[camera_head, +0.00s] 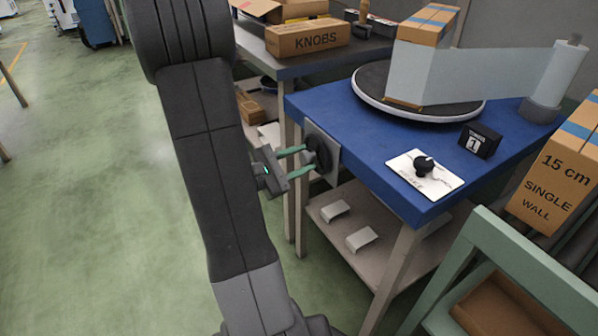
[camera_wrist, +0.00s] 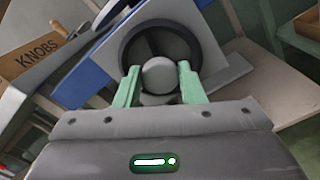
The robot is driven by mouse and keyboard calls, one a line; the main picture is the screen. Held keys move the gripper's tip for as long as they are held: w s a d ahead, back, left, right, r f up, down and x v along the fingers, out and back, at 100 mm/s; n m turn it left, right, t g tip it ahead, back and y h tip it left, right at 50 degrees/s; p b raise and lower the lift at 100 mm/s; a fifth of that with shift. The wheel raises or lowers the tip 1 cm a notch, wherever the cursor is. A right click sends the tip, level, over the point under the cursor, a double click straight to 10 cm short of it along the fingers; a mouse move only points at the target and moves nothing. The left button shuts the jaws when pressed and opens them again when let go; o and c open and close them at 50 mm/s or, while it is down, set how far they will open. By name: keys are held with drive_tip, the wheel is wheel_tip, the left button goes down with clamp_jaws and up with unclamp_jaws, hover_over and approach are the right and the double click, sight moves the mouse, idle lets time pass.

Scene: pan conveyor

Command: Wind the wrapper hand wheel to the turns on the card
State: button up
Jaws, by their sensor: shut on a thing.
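The hand wheel (camera_head: 319,148) is a dark spoked wheel on a pale plate at the left end of the blue table. In the wrist view the wheel (camera_wrist: 160,30) faces me, with a round grey knob (camera_wrist: 160,75) low on its rim. My gripper (camera_head: 304,160) is at the wheel, its green fingers on both sides of the knob and shut on it. It also shows in the wrist view (camera_wrist: 158,82). A small black card block (camera_head: 480,141) on the table shows a white "1"; its smaller lettering is hard to read.
A turntable (camera_head: 366,94) bears a carton (camera_head: 407,72), with a film sheet (camera_head: 490,72) running to a roll (camera_head: 560,75). A white plate (camera_head: 441,187) with a black knob (camera_head: 424,166) lies near the table's front edge. A green frame (camera_head: 530,265) stands at right.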

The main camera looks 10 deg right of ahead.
drive_tip(key=m+b, duration=0.3)
drive_tip(key=b, duration=0.1)
drive_tip(key=shift+f+m, duration=0.3)
drive_tip(key=shift+m, duration=0.1)
drive_tip(key=m+b, duration=0.2)
drive_tip(key=m, duration=0.1)
drive_tip(key=shift+r+m, duration=0.15)
drive_tip(key=shift+m, duration=0.15)
drive_tip(key=m, duration=0.4)
drive_tip(key=shift+m, duration=0.3)
drive_tip(key=m, duration=0.4)
drive_tip(key=shift+m, duration=0.3)
drive_tip(key=m, duration=1.3)
drive_tip(key=shift+w+m, duration=0.1)
drive_tip(key=shift+m, duration=1.7)
drive_tip(key=shift+m, duration=0.3)
